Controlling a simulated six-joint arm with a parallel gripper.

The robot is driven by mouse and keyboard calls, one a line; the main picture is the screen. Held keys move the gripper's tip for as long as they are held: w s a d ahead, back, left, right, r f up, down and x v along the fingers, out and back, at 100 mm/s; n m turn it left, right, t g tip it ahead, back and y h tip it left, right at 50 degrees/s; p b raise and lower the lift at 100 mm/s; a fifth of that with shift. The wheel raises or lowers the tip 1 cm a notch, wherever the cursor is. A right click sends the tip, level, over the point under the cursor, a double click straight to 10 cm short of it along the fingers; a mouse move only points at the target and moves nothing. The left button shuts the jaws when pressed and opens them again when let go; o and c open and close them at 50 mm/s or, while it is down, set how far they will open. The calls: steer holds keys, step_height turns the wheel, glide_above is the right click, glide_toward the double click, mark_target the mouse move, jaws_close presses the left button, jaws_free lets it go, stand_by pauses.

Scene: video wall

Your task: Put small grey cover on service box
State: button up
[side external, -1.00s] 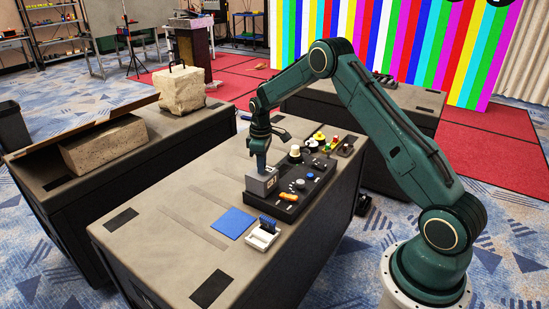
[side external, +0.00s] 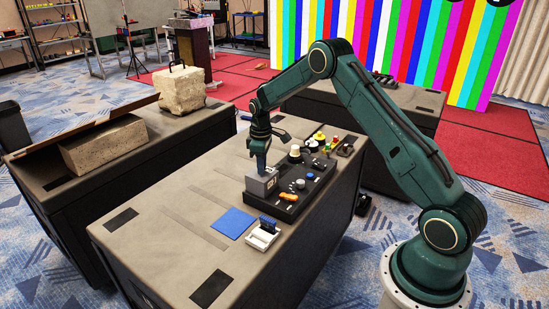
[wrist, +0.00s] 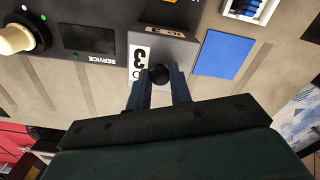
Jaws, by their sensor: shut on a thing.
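In the wrist view my two fingers (wrist: 160,88) are closed around a dark round knob (wrist: 160,73). A white label with a black "3" shows beside the knob. The fingers hide part of the cover, and I cannot tell whether it sits flush on the box.
The panel carries knobs, buttons and a dark display (wrist: 88,39) near the word SERVICE. A blue square (side external: 233,223) and a white tray (side external: 261,240) with a blue part lie in front. A cream knob (side external: 295,152) and several coloured items stand behind. The table's left side is clear.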

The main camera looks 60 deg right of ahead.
steer(key=o, duration=1.1)
steer(key=shift+r, duration=3.95)
